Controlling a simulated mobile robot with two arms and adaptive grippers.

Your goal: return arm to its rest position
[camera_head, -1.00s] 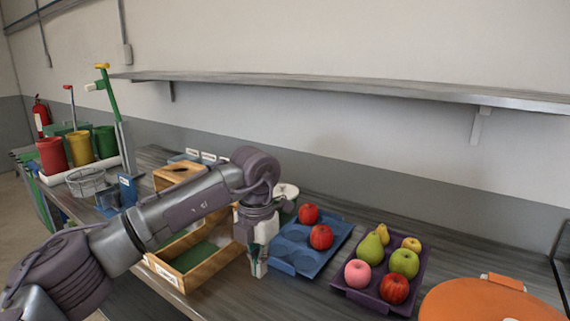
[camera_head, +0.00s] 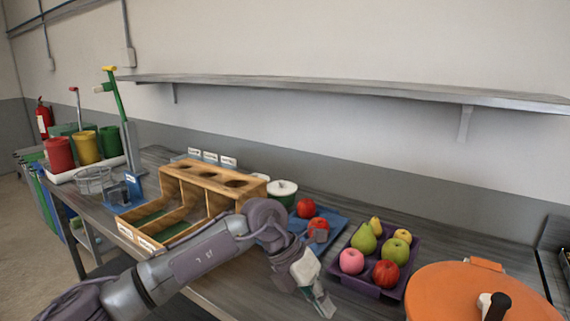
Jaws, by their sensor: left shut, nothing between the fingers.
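My left arm comes in from the lower left and reaches over the front part of the table. My left gripper (camera_head: 322,303) hangs near the table's front edge, in front of the purple tray (camera_head: 349,285), and is shut and empty. The arm hides part of the blue tray (camera_head: 333,222) and a corner of the wooden box (camera_head: 197,200). My right gripper does not show.
The purple tray holds several fruits. Two red apples (camera_head: 306,208) are at the blue tray. A large orange round lid (camera_head: 450,300) fills the front right. A white pot (camera_head: 282,189) stands behind the arm. A shelf (camera_head: 350,88) runs along the wall.

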